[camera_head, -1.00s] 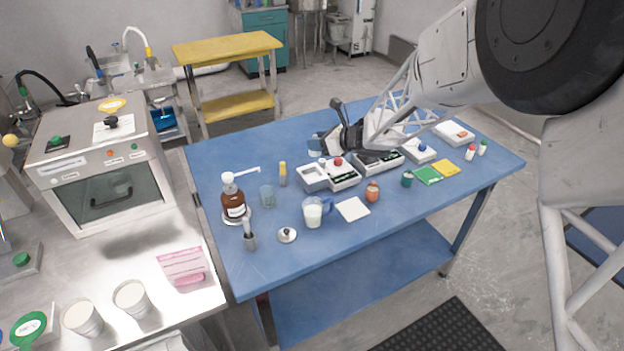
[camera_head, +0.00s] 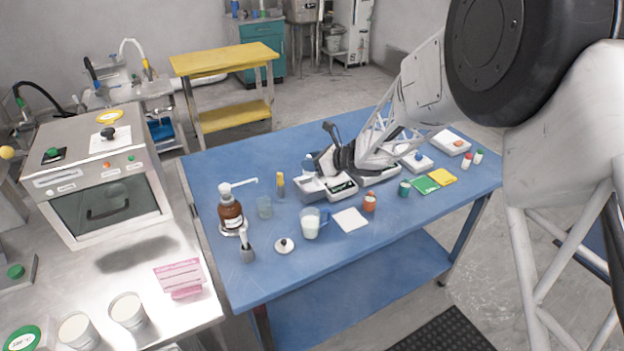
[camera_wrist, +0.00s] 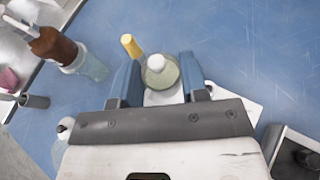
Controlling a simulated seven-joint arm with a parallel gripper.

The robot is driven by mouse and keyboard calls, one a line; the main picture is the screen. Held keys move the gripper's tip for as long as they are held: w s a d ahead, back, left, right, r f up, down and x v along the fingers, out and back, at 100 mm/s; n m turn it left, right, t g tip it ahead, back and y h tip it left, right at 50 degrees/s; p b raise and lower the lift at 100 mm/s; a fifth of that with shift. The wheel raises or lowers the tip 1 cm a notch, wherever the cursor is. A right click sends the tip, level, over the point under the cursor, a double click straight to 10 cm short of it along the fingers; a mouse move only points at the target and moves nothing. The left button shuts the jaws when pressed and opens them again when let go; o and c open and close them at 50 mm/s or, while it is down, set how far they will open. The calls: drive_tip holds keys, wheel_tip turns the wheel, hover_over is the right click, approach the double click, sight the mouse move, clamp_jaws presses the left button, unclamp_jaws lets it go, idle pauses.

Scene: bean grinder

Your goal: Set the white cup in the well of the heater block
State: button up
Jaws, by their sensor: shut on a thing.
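My gripper (camera_head: 316,164) is shut on a small see-through cup (camera_head: 308,161) with something white and rounded in it. In the wrist view the cup (camera_wrist: 171,73) sits between the two blue fingers of the gripper (camera_wrist: 160,66). The pale grey-white heater block (camera_head: 308,188) stands on the blue table, below and slightly in front of the cup in the head view. A strip of pale surface, likely the block, shows under the cup in the wrist view. The well is hidden in the head view. I cannot tell whether the cup touches the block.
A scale (camera_head: 380,173) is on the right.

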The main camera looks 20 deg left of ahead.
sight(313, 177)
drive_tip(key=shift+f, duration=1.25)
drive_tip(key=shift+f, duration=1.9)
drive_tip(key=shift+f, duration=0.15)
drive_tip(key=o, duration=0.9)
drive_tip(key=shift+o, duration=0.2)
drive_tip(key=shift+d+r, duration=0.15)
drive_tip(key=shift+r, duration=0.05)
drive_tip(key=v, duration=1.1)
drive_tip(key=shift+s+d+r, duration=0.15)
drive_tip(key=shift+d+r, duration=0.1)
drive_tip(key=shift+d, duration=0.05)
